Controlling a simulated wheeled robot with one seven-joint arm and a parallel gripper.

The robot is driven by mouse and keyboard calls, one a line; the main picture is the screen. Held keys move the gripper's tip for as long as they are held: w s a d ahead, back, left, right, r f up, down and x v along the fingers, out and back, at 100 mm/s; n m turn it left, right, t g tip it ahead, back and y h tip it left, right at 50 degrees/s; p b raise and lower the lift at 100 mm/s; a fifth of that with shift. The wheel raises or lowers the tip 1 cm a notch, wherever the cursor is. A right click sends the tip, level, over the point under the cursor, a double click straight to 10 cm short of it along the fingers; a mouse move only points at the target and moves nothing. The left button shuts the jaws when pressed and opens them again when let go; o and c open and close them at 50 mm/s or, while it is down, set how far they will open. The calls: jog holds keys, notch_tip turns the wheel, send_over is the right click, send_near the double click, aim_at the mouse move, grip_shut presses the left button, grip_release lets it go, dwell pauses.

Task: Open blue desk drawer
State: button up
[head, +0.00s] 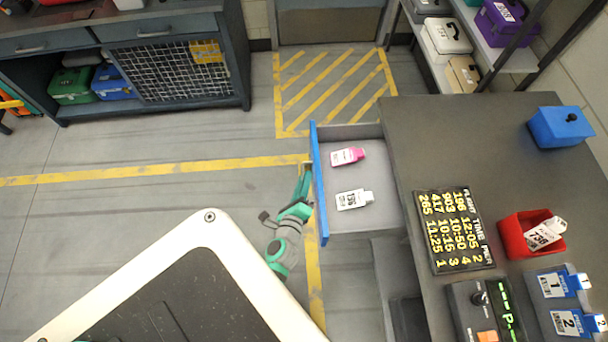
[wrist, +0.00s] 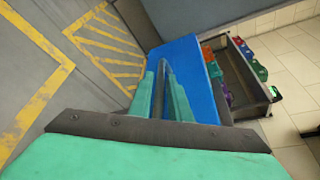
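The blue drawer (head: 320,205) of the grey desk is pulled out to the left in the head view, its grey inside showing. A pink-and-white labelled item and a white labelled item lie in it. My gripper (head: 304,178) is at the outer side of the blue front. In the wrist view its green fingers (wrist: 162,85) stand close on either side of a narrow grey-blue strip, seemingly the handle, against the blue front (wrist: 192,75). The handle is hidden in the head view, and finger contact is hard to see.
The desk top (head: 440,135) carries a blue box (head: 560,127), a red bin (head: 532,235), a flight-time board (head: 453,230) and blue tagged holders. A workbench (head: 150,30) stands back left, a shelf (head: 515,60) back right. The floor left of the drawer is clear.

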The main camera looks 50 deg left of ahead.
jog(key=v, duration=1)
jog(key=shift+s+d, duration=0.2)
jog(key=shift+d, duration=0.1)
jog(key=shift+s, duration=0.15)
